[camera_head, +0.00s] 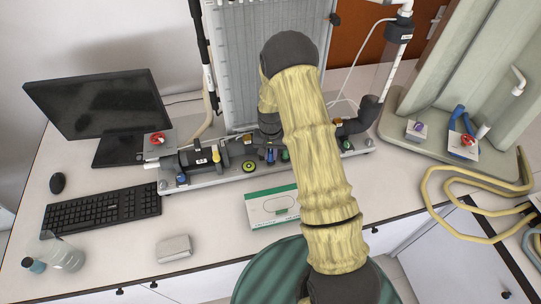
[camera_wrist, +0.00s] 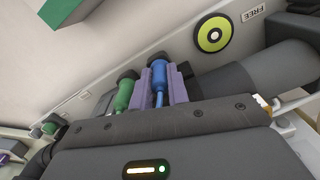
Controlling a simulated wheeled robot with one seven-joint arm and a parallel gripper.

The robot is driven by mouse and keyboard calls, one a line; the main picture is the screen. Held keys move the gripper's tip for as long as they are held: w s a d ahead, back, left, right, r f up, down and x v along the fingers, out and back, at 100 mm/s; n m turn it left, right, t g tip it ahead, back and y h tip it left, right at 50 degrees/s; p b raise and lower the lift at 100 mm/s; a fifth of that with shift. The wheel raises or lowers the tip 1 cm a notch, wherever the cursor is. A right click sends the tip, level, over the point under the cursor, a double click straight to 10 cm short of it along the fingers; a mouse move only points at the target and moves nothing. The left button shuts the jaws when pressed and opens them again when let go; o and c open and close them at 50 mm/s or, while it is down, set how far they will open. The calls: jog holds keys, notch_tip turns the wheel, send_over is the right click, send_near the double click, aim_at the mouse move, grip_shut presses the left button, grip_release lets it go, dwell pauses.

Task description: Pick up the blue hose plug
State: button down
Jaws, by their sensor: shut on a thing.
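The blue hose plug (camera_wrist: 159,74) stands between the two purple finger pads of my gripper (camera_wrist: 161,86) in the wrist view. The pads are closed against its sides, and a thin blue stem shows below its body. A green plug (camera_wrist: 125,93) stands just left of the pads, apart from the blue one. In the head view the blue plug (camera_head: 270,154) is a small spot at the base of the manometer board (camera_head: 230,70). My yellow-sleeved arm covers much of that area and mostly hides my gripper there. I cannot tell whether the plug is still seated.
A yellow-green and black disc (camera_wrist: 213,35) sits beside the plugs. A green and white box (camera_head: 272,206) lies on the bench in front. A monitor (camera_head: 98,103), keyboard (camera_head: 102,211) and flask (camera_head: 66,255) stand left. Yellow hoses (camera_head: 440,196) lie right.

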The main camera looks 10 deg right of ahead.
aim_at(270, 152)
jog(key=shift+r, duration=0.15)
notch_tip(270, 152, up, 10)
jog(key=b, duration=0.4)
jog(key=shift+w, duration=0.1)
dwell(0.6)
